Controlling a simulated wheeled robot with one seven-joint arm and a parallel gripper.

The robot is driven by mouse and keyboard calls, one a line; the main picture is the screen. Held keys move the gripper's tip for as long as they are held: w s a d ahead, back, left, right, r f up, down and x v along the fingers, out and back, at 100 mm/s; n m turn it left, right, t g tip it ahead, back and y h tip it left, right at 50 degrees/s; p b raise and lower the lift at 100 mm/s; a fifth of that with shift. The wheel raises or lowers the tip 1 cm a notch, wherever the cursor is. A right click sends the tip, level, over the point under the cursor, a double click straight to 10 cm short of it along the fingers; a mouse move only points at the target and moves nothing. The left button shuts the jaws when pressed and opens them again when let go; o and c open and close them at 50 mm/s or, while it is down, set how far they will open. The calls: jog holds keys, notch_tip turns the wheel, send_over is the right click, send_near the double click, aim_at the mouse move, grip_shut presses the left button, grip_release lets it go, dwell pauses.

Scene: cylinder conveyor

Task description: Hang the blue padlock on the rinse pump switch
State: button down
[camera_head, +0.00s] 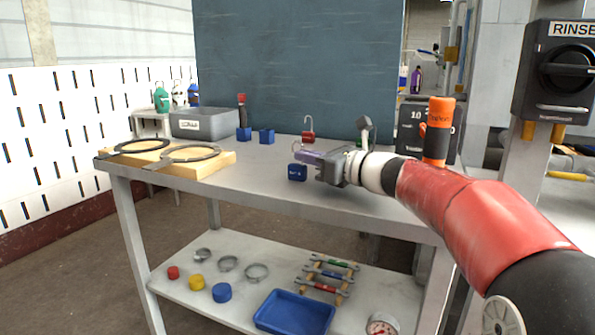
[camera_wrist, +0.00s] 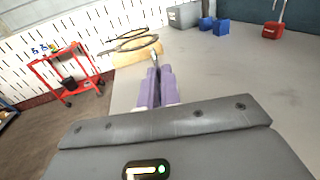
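The blue padlock (camera_head: 297,172) is at the table's front part, just below my gripper's fingertips in the head view. My gripper (camera_head: 305,155) has purple fingers, which point left over the table. In the wrist view the fingers (camera_wrist: 155,85) are close together with a bit of grey metal at their tips, seemingly the padlock's shackle; the padlock body is hidden there. I cannot tell whether the padlock touches the table. The rinse pump switch (camera_head: 566,70) is a dark box at the far right, with a round knob and a metal bar below it.
On the table (camera_head: 250,183) are a red padlock (camera_head: 308,136), blue blocks (camera_head: 267,136), a grey bin (camera_head: 203,123) and a wooden board (camera_head: 205,168) with dark rings. An orange cylinder (camera_head: 439,130) stands above my arm. A red cart (camera_wrist: 70,72) is beyond the table.

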notch_tip(320, 180, up, 20)
jog(key=p, duration=0.5)
dwell(0.7)
